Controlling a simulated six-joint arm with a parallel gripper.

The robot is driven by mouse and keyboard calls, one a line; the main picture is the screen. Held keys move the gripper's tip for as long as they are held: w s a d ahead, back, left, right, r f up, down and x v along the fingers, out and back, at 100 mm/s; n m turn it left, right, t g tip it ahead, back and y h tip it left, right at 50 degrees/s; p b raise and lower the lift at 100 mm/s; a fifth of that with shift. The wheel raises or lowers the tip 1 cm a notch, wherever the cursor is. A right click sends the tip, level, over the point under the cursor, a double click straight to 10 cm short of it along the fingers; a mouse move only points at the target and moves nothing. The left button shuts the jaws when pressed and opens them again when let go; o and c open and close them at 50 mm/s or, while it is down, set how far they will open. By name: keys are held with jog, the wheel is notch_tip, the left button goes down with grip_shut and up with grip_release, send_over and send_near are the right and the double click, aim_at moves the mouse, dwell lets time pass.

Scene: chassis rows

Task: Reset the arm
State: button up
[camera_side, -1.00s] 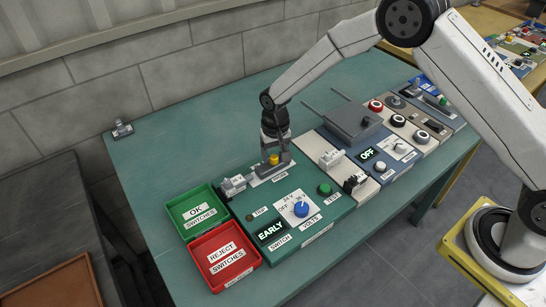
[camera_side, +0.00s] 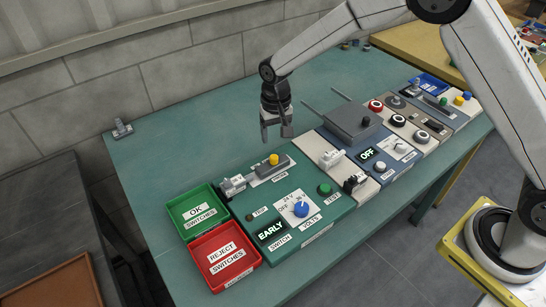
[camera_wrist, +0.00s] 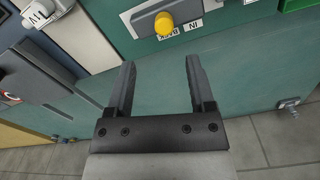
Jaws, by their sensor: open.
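My gripper (camera_side: 277,136) is open and empty. It hangs in the air over the green table, behind the green test panel (camera_side: 331,222). Its two fingers also show in the wrist view (camera_wrist: 160,85), with nothing between them. A yellow knob (camera_side: 273,159) sits on a grey block (camera_side: 270,172) at the back of the panel, apart from the gripper. The knob also shows in the wrist view (camera_wrist: 164,22), beyond the fingertips. The panel's display (camera_side: 271,231) reads EARLY, and a blue dial (camera_side: 301,208) is beside it.
A green OK tray (camera_side: 182,203) and a red REJECT tray (camera_side: 211,271) stand left of the panel. A grey box (camera_side: 352,122) with rods and other panels (camera_side: 385,152) lie to the right.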

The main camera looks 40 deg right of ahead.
jog(key=s+d+r+n+t, duration=0.1)
jog(key=s+d+r, duration=0.1)
jog(key=s, duration=0.5)
jog(key=s+d+r+n, duration=0.1)
jog(key=s+d+r, duration=0.1)
jog(key=s+d, duration=0.3)
jog(key=s+d+r+n+t, duration=0.1)
jog(key=s+d, duration=0.3)
jog(key=s, duration=0.6)
jog(key=shift+r+t, duration=0.3)
jog(key=shift+r, duration=0.45)
jog(key=shift+d, duration=0.1)
